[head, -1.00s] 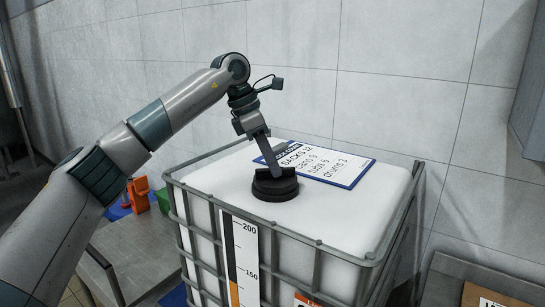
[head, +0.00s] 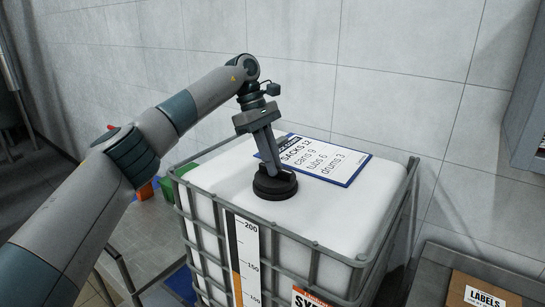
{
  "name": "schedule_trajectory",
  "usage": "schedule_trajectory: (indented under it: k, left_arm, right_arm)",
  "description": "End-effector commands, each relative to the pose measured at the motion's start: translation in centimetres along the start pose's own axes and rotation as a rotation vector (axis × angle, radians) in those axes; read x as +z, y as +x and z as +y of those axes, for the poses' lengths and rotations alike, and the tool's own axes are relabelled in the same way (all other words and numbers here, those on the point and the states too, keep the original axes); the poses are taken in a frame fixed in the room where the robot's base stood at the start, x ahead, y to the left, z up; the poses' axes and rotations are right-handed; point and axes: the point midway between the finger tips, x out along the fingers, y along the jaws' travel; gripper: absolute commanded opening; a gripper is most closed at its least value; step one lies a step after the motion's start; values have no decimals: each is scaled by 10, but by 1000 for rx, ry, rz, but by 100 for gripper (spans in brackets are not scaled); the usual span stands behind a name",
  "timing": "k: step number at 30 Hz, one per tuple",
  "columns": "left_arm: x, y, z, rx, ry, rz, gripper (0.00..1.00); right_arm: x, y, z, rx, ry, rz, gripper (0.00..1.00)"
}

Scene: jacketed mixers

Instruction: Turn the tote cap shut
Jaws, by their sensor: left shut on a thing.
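The tote (head: 350,202) is a white tank in a grey cage, standing in the middle of the head view. Its black round cap (head: 275,188) sits on the top face near the front. My left gripper (head: 272,168) comes down from above and is shut on the cap, its fingers reaching the cap's raised middle. The fingers hide part of the cap's top. I cannot tell from this view how tight the cap sits. My right gripper is not in view.
A blue-edged board (head: 322,158) with a written list lies on the tote top just behind the cap. A cardboard box (head: 480,292) marked LABELS is at the lower right. A green bin (head: 166,194) is at left behind my arm. A tiled wall (head: 400,70) stands behind.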

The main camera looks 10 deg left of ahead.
Motion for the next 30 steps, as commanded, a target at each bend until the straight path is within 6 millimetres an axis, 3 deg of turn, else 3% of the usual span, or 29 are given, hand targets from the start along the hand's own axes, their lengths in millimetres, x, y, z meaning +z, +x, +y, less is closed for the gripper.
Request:
schedule_trajectory:
  k: [15,16,18,30]
  left_arm:
    - [1,-2,1,-5,27,0,0]
    - [1,-2,1,-5,26,0,18]
    - [1,-2,1,-6,26,0,30]
    - [0,-3,0,-8,23,1,30]
  right_arm:
    - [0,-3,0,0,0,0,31]
    - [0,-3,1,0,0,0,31]
    - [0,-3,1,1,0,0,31]
    - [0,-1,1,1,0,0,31]
